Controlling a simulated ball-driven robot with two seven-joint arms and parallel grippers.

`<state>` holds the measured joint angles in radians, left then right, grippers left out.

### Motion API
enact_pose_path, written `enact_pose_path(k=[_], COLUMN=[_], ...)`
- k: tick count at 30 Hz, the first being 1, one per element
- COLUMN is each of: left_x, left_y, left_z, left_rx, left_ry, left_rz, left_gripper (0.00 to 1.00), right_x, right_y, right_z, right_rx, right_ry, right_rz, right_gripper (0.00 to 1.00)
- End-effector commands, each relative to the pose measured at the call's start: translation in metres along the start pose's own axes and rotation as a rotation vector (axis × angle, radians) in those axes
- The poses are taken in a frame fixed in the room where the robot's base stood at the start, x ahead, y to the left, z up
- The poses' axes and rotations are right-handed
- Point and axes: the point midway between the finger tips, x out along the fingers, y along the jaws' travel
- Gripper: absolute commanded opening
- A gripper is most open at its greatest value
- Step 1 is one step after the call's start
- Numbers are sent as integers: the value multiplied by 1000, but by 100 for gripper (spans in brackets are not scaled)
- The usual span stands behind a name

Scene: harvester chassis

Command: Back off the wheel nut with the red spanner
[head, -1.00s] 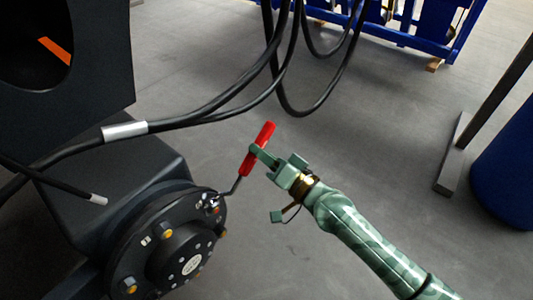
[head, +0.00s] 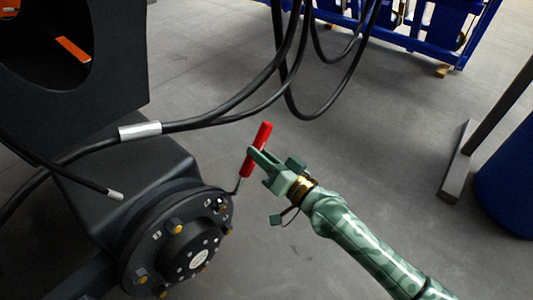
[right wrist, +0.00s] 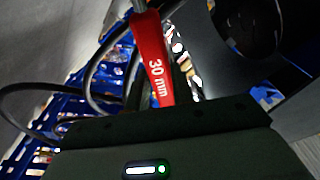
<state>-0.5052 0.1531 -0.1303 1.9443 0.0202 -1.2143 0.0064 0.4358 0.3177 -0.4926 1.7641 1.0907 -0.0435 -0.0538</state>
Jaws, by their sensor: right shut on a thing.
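The red spanner (head: 264,135) stands tilted at the upper right of the wheel hub (head: 150,245) in the head view. Its thin dark shank runs down to the hub's rim, where the wheel nut is too small to tell clearly. My right gripper (head: 254,160) is shut on the spanner's red handle. In the right wrist view the red handle (right wrist: 153,60) shows the print "30 mm" and runs down behind the dark gripper body. My left gripper is not in view.
Black hoses (head: 225,116) with a silver sleeve hang above the hub, close behind the spanner. The dark chassis (head: 115,50) fills the left. A blue frame (head: 425,38) stands at the back, and a blue drum (head: 510,185) is at the right. Grey floor lies open between.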

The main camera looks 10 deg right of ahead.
Motion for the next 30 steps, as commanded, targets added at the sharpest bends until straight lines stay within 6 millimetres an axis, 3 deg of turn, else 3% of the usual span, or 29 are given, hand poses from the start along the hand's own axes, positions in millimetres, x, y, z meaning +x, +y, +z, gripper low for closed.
enact_pose_path(k=[15, 23, 30], left_x=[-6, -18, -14], left_y=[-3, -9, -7], left_z=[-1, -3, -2], left_rx=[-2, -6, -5], left_ry=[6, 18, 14], left_rz=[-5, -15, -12], left_gripper=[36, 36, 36], right_x=[0, 0, 0], right_y=[-9, -27, -18], right_z=[-1, -2, 0], right_rx=[-46, -139, -107], right_ry=[3, 5, 3], right_rz=[-7, -19, -13], right_gripper=[0, 0, 0])
